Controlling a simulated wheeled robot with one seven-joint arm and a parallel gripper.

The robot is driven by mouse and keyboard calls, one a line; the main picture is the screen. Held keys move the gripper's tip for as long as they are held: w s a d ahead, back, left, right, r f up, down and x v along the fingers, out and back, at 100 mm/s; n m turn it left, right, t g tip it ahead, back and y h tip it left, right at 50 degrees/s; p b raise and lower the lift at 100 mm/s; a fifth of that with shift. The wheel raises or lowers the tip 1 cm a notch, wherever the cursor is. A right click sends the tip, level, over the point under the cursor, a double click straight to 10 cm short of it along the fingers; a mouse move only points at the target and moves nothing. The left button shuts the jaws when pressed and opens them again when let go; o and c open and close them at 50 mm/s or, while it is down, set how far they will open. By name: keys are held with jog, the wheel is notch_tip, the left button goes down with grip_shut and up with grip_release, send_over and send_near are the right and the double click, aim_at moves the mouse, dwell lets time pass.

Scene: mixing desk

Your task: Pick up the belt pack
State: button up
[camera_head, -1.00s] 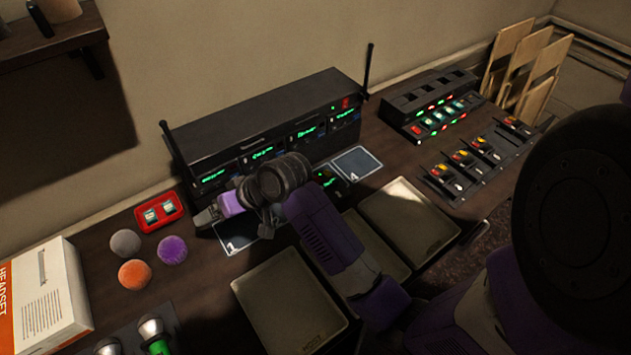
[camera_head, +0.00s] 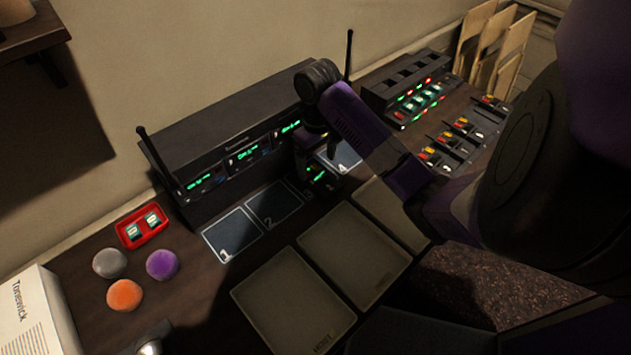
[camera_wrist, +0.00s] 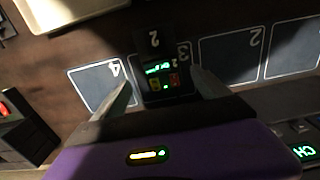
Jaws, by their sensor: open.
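The belt pack (camera_wrist: 155,84) is a small black box with a lit green display, yellow and red marks and a number 2 on it. In the wrist view it sits on the square marked 3, between the two fingers of my gripper (camera_wrist: 162,79). The fingers are open and apart, one on either side of it; whether either touches it I cannot tell. In the head view the belt pack's green display (camera_head: 318,175) shows just below my gripper, which hides part of it.
Outlined squares 1 (camera_head: 231,234), 2 (camera_head: 275,204) and 4 (camera_head: 338,158) are empty. A black receiver rack (camera_head: 225,145) with antennas stands close behind. Flat beige trays (camera_head: 293,300) lie in front. A charger (camera_head: 408,88) and several small units stand right; a red tray (camera_head: 142,227) stands left.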

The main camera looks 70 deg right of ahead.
aim_at(316, 176)
jog(key=shift+a+f+p, duration=0.2)
jog(key=shift+f+p, duration=0.1)
jog(key=shift+f, duration=2.05)
jog(key=c, duration=1.7)
jog(key=shift+r, duration=0.1)
